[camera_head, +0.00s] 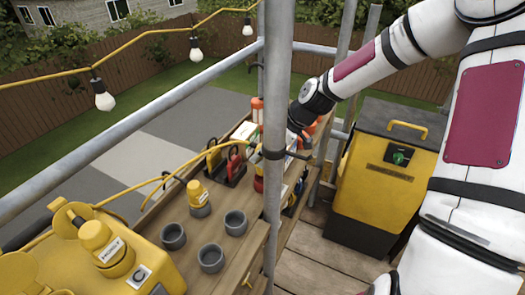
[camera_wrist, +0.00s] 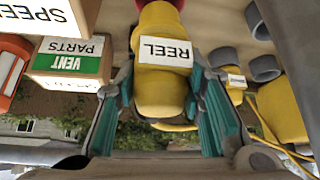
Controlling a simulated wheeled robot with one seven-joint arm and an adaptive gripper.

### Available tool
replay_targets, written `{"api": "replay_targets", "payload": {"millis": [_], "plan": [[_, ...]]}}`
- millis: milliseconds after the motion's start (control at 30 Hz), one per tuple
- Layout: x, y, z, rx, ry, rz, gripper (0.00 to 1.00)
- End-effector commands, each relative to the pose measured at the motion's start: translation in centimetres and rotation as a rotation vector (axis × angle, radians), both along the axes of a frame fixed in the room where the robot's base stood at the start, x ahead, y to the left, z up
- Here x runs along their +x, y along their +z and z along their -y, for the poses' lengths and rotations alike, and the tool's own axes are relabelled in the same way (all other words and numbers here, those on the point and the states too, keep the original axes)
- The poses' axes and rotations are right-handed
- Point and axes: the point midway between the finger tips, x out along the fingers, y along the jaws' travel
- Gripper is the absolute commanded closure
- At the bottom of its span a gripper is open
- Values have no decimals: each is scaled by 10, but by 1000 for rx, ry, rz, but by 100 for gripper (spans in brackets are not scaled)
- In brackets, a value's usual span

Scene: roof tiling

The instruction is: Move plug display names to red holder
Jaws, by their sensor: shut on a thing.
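My gripper (camera_wrist: 165,115) is shut on a yellow plug (camera_wrist: 158,90) with a white "REEL" label, seen close up in the wrist view. A red part (camera_wrist: 176,4) shows at the plug's far end, at the top edge; I cannot tell if they touch. In the head view, a red piece (camera_head: 258,184) shows just left of the pole, which hides much of the gripper area. A third labelled yellow plug (camera_head: 105,244) sits on the yellow reel box at lower left.
Empty grey holders (camera_head: 211,258) stand on the wooden bench (camera_head: 185,262). A vertical metal pole (camera_head: 275,110) stands close to my arm. A "VENT PARTS" box (camera_wrist: 68,60) is beside the gripper. A yellow cable (camera_head: 165,177) crosses the bench. A yellow-black cabinet (camera_head: 380,185) stands right.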

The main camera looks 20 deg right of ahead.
Motion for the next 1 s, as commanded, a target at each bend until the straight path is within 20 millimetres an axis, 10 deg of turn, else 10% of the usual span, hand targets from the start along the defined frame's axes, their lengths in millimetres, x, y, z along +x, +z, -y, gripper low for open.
{"api": "replay_targets", "payload": {"millis": [400,1000], "plan": [[1,-41,0,0,-2,0,98],[0,-43,0,0,-1,0,98]]}}
